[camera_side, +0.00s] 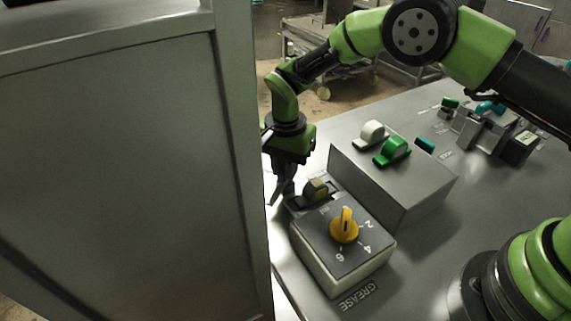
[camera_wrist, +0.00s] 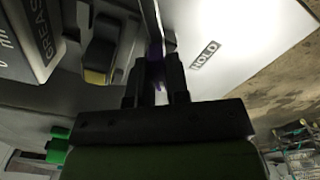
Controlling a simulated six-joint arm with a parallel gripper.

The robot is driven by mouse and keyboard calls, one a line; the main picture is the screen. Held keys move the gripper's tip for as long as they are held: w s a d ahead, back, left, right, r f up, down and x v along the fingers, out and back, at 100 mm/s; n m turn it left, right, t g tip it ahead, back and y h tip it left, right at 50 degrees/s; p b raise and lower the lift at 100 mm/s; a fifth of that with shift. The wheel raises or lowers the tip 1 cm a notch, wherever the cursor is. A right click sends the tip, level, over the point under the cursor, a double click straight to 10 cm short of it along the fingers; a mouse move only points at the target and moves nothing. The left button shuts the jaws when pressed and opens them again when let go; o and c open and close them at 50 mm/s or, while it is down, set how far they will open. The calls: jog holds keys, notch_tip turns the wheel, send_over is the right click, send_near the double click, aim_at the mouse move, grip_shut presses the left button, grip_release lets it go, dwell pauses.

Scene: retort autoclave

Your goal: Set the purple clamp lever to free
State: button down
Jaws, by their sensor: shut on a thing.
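My gripper (camera_side: 280,190) points down beside the left edge of the bench, close to the large grey cabinet that covers part of that area. In the wrist view its two dark fingers (camera_wrist: 156,78) are close together, shut on a narrow purple piece, the clamp lever (camera_wrist: 157,68). Only a dark purple sliver of the lever shows between the fingers. The rest of it is hidden, and I cannot tell its angle. The lever does not show in the side view. A label reading HOLD (camera_wrist: 205,55) is on the pale surface right of the fingers in the wrist view.
The grey cabinet (camera_side: 130,180) stands close left of my gripper. A GREASE box with a yellow dial (camera_side: 344,227) and a dark-and-yellow rocker (camera_side: 316,188) sit just right. Behind is a grey box (camera_side: 395,180) with a white knob (camera_side: 372,133) and a green knob (camera_side: 392,151).

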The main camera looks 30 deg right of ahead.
jog(key=shift+m, duration=0.5)
jog(key=c, duration=1.1)
grip_release()
notch_tip(320, 180, up, 10)
